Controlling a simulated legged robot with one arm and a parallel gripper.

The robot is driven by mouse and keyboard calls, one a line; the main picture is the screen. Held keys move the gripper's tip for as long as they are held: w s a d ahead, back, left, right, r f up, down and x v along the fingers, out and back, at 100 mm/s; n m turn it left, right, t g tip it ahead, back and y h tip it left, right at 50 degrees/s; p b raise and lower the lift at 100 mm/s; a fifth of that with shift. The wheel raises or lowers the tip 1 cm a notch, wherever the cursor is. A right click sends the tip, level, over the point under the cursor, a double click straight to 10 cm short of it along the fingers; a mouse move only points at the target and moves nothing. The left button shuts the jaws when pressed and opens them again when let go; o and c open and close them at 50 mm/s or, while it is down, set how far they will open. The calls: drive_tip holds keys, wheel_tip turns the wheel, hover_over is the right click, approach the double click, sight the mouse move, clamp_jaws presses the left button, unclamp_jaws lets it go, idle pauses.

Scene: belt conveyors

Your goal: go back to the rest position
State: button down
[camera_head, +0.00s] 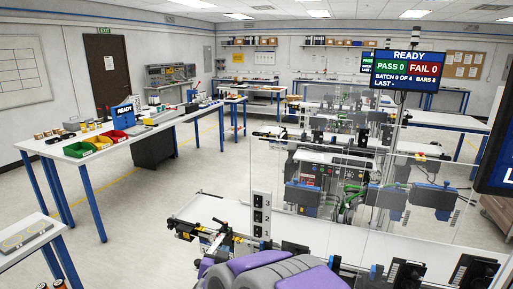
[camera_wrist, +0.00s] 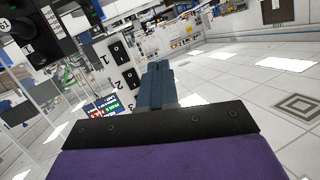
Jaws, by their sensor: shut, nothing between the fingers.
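My gripper (camera_wrist: 158,88) shows in the wrist view, its two blue-grey fingers pressed together with nothing between them. A black plate and a purple part of my arm lie behind the fingers. In the head view, purple and grey parts of my arm are folded low at the bottom edge, and the fingers cannot be made out there.
A conveyor station (camera_head: 205,208) stands close in front, with a clear guard panel beside it. A status screen (camera_head: 409,70) reads READY. A workbench (camera_head: 150,132) with coloured bins is at left. Open floor (camera_head: 180,185) lies between the bench and the conveyors.

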drive_tip(key=s+d+n+g, duration=0.1)
drive_tip(key=s+d+g, duration=0.4)
drive_tip(key=s, duration=0.9)
drive_tip(key=s+d+n+g, duration=0.1)
drive_tip(key=s+d+g, duration=0.5)
drive_tip(key=s+d, duration=0.5)
drive_tip(key=s+d+g, duration=0.5)
drive_tip(key=s+d, duration=0.3)
drive_tip(key=s, duration=0.9)
drive_tip(key=shift+s+d+r+n+g+y+b, duration=0.15)
drive_tip(key=shift+d+r+n+g+y+b, duration=0.15)
drive_tip(key=shift+r+n+g+b, duration=0.1)
drive_tip(key=shift+a, duration=0.25)
drive_tip(key=shift+d, duration=0.15)
